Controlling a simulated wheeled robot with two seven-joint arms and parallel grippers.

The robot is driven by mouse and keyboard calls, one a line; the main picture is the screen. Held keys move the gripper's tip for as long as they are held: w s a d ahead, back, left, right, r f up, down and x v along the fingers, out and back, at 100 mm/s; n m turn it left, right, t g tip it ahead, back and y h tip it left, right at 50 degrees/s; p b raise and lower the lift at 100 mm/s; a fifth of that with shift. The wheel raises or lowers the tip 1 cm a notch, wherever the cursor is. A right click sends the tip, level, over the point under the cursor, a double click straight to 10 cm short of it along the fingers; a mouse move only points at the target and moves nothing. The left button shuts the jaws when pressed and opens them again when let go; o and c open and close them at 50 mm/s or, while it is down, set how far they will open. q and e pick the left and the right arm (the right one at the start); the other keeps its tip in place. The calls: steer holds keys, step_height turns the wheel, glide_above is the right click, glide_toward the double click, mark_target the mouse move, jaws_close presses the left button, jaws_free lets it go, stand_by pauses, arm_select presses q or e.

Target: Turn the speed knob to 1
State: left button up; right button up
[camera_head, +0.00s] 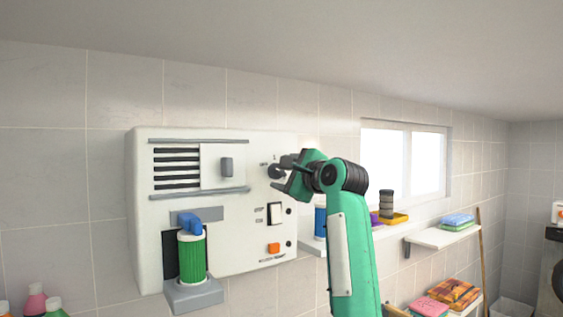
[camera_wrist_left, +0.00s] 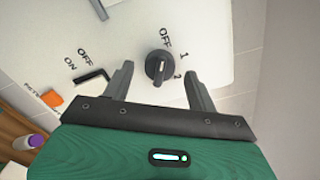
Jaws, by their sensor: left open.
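The speed knob (camera_wrist_left: 158,66) is a round dark dial with a raised grip bar, on a white wall-mounted panel (camera_head: 225,240). The labels OFF, 1 and 2 stand beside it. I cannot tell surely which label the bar marks. In the head view the knob (camera_head: 274,171) sits at the panel's upper right, partly near my fingers. My left gripper (camera_head: 280,173) is open in front of the panel; in the left wrist view its two fingers (camera_wrist_left: 158,72) stand on either side of the knob, with visible gaps. My right gripper is not in view.
Below the knob are a black-and-white ON/OFF switch (camera_head: 275,213) and an orange button (camera_head: 273,248). A green cylinder with a blue top (camera_head: 192,255) stands at the panel's lower left. Shelves with towels (camera_head: 440,237) and a window (camera_head: 405,160) lie to the right.

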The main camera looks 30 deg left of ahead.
arm_select(q)
steer(key=shift+p+x, duration=0.3)
steer(key=shift+x, duration=0.55)
steer(key=c, duration=1)
steer(key=shift+f, duration=0.1)
